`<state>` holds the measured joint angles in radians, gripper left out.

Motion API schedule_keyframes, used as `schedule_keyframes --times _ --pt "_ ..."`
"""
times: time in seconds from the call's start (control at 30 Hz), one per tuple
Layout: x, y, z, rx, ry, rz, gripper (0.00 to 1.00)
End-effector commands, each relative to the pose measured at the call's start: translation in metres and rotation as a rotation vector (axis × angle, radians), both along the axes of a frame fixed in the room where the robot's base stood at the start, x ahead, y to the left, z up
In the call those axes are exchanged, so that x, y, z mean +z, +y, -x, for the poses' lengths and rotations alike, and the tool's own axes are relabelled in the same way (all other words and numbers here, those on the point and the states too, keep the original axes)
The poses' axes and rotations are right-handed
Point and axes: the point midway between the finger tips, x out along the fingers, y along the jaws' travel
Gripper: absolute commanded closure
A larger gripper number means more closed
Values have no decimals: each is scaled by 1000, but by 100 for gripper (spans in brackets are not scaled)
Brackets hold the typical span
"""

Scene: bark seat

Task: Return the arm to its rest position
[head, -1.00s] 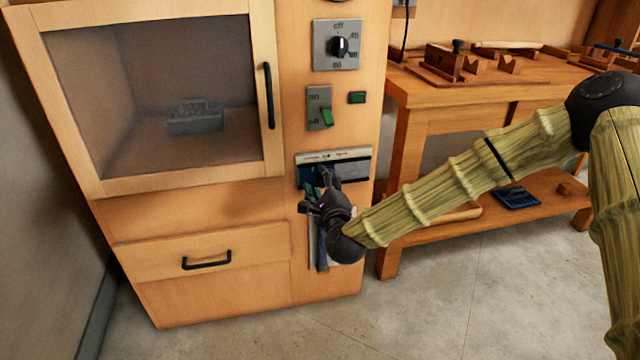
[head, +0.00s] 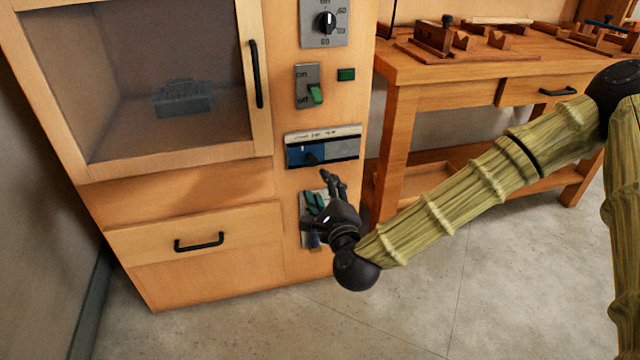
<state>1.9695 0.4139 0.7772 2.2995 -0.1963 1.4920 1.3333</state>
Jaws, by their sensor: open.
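My gripper (head: 322,192) is open and empty in the head view. It is in front of the cabinet's right-hand panel, just below the blue slider panel (head: 340,152). It partly covers a pale plate (head: 308,236) low on that panel. My bark-like arm reaches in from the right edge, bent at a dark elbow joint, with its wrist low in front of the cabinet. I cannot tell how far the fingertips are from the panel.
The wooden cabinet (head: 185,205) has a closed glass door with a grey box (head: 183,98) behind it. Its lower drawer (head: 200,245) is shut. A green switch (head: 316,94) and a dial (head: 325,22) sit higher. A workbench (head: 440,70) stands behind my arm. The front floor is clear.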

Motion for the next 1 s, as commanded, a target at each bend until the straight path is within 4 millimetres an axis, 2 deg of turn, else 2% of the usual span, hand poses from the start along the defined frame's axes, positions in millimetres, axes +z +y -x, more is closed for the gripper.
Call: schedule_keyframes --times 0.43,0.57,0.67,0.77,0.8,1.0 --pt "0 0 1 1 0 1 51" --pt "-15 0 6 15 19 47 51" --pt "-49 2 18 51 59 153 51" --pt "-98 -1 39 112 118 312 51" --pt "-119 -3 48 143 143 383 51" --pt "-217 -25 107 320 258 724 51"
